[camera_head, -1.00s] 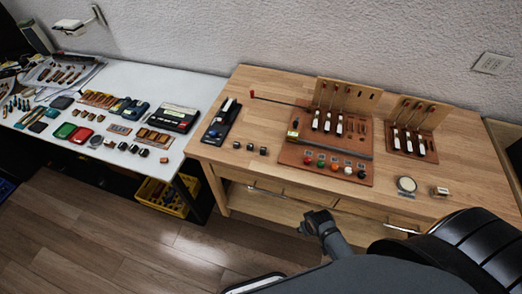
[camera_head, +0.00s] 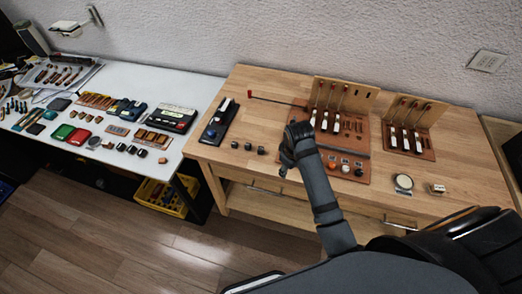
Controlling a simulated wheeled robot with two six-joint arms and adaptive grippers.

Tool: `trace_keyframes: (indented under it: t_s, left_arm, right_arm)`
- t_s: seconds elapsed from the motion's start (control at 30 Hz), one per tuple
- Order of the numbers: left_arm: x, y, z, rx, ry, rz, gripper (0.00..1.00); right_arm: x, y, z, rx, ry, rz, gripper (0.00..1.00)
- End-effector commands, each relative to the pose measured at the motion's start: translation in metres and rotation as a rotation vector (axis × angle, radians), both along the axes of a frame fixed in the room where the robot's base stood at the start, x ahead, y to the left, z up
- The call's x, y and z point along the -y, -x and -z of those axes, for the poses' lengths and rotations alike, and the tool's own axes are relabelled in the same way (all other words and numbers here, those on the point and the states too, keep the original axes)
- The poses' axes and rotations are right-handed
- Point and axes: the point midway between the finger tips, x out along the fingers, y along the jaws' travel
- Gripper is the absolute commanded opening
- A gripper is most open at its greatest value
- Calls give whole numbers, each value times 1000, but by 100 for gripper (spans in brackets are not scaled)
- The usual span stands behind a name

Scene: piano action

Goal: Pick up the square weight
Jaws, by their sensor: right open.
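Three small dark metallic weights stand in a row on the left part of the wooden table: a left one (camera_head: 234,144), a middle one (camera_head: 248,146) and a right one (camera_head: 262,150). They are too small for me to tell surely which is square. My right gripper (camera_head: 285,165) is just right of this row, above the table, pointing down. It is open, holds nothing and is apart from the weights. My right arm hides part of the brown board behind it. My left gripper is not in view.
The wooden table (camera_head: 225,167) also bears a brown board with colored knobs (camera_head: 352,172), upright key-action models (camera_head: 410,128), a round dish (camera_head: 403,182), a small block (camera_head: 436,189) and a black tray (camera_head: 218,122). A white table (camera_head: 150,80) with many small items stands at the left.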

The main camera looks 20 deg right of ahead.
Motion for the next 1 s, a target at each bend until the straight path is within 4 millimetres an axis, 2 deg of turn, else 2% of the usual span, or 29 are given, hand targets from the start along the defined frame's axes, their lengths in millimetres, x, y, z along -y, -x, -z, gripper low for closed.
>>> trace_keyframes:
  t_s: [0.03, 0.2, 0.33, 0.47, 0.6, 0.9, 1.0]
  left_arm:
    - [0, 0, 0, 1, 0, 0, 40]
    - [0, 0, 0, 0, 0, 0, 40]
    - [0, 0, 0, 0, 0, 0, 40]
    - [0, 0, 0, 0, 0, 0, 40]
    - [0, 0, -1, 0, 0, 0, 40]
    - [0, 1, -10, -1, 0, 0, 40]
    - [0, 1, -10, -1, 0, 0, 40]
  right_arm:
    - [-5, -20, -6, -13, -2, -48, 47]
    - [-30, -82, -37, -92, -7, -284, 47]
    - [-48, -114, -68, -143, -8, -453, 47]
    - [-56, -126, -83, -168, -8, -535, 47]
    - [-57, -127, -84, -174, -8, -549, 47]
    - [-57, -127, -39, -173, -7, -547, 47]
    - [-57, -128, -33, -170, -8, -546, 47]
